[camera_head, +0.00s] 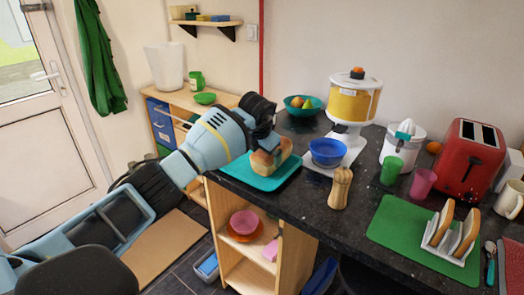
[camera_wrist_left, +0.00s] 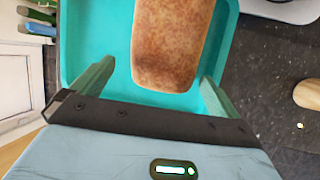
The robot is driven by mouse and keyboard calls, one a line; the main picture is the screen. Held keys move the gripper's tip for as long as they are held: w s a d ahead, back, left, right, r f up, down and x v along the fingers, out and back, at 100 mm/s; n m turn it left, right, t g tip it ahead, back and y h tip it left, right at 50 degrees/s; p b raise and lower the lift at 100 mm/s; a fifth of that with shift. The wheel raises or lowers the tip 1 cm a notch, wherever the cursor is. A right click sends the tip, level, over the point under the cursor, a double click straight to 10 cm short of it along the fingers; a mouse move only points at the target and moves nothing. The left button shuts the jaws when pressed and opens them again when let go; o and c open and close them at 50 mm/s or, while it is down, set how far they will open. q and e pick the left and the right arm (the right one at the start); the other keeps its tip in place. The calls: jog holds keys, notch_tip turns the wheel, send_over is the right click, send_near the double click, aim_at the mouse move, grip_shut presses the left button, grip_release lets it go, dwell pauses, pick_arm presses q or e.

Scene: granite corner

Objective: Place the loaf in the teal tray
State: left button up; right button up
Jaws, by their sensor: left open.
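The loaf (camera_head: 271,160) is brown-crusted and lies within the outline of the teal tray (camera_head: 262,184), seemingly resting on its floor. The tray sits at the left end of the dark counter. My left gripper (camera_head: 266,143) is over the loaf from the left and hides part of its top. In the left wrist view the loaf (camera_wrist_left: 172,45) reaches between the two open green fingers (camera_wrist_left: 157,75), with teal tray floor (camera_wrist_left: 112,30) showing beside it. The gap at each finger looks clear. My right gripper is not in view.
A blue bowl (camera_head: 327,151) on a white-based dispenser (camera_head: 355,99) stands right of the tray, with a wooden mill (camera_head: 341,188) in front. A fruit bowl (camera_head: 302,105) is behind. A green mat (camera_head: 408,232) with a toast rack (camera_head: 452,235) lies farther right.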

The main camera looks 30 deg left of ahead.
pick_arm(q)
jog(key=shift+r, duration=0.55)
jog(key=p+v, duration=0.1)
jog(key=v, duration=1)
jog(key=shift+s, duration=0.25)
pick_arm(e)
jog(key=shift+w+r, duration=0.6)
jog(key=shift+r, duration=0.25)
pick_arm(q)
jog(key=shift+d+r, duration=0.1)
